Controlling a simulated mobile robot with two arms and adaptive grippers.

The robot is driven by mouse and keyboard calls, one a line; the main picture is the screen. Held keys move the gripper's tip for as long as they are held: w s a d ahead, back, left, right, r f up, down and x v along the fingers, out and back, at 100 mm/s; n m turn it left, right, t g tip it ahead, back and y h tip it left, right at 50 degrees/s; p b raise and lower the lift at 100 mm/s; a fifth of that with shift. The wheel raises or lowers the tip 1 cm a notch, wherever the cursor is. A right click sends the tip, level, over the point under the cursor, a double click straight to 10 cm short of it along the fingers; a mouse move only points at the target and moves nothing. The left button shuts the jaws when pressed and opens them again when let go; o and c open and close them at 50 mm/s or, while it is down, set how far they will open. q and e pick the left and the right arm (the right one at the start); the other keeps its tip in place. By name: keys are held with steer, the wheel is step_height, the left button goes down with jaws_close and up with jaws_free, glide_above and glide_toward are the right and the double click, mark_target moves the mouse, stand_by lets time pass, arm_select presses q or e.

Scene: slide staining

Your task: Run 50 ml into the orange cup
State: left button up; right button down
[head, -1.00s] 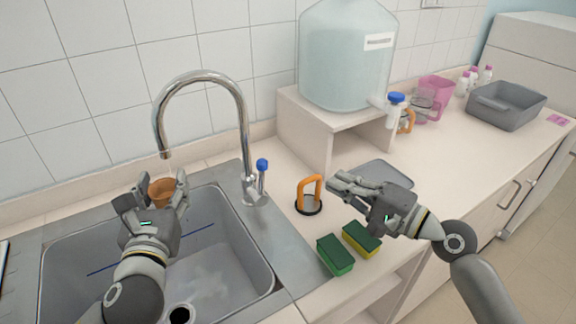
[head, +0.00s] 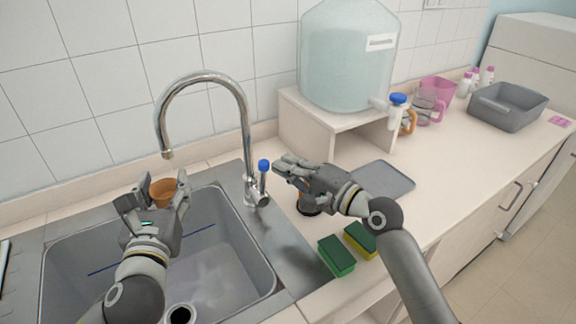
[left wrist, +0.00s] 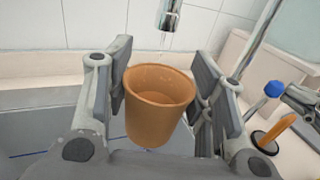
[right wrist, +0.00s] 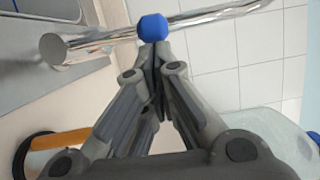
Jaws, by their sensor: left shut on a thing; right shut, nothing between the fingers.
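The orange cup (head: 163,192) is held upright by my left gripper (head: 155,203), which is shut on it. The left wrist view shows the cup (left wrist: 157,105) between the fingers, below the tap spout (left wrist: 170,15). The chrome tap (head: 243,125) arches over the sink (head: 262,262), its spout end (head: 167,154) just above the cup. The tap's lever has a blue knob (head: 264,165). My right gripper (head: 280,168) is shut and empty beside the knob; in the right wrist view the blue knob (right wrist: 153,27) is at its fingertips. I cannot tell whether they touch.
A large labelled water container (head: 347,60) with a blue-capped tap (head: 398,99) stands on a white stand (head: 335,122). Green and yellow sponges (head: 337,255) lie by the sink. An orange-handled item (right wrist: 60,140) stands under my right arm. A grey tub (head: 507,107) is further right.

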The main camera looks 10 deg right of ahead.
steer(key=shift+a, duration=0.1)
arm_select(q)
steer(key=shift+d, duration=0.25)
arm_select(e)
steer(key=shift+s+a+r+n, duration=0.25)
steer(key=shift+a+n, duration=0.25)
steer(key=shift+a, duration=0.1)
arm_select(q)
steer(key=shift+a, duration=0.1)
steer(key=shift+a, duration=0.35)
steer(key=shift+d, duration=0.2)
arm_select(e)
steer(key=w+d+v, duration=0.2)
steer(key=v, duration=1.1)
steer(key=shift+d+r, duration=0.2)
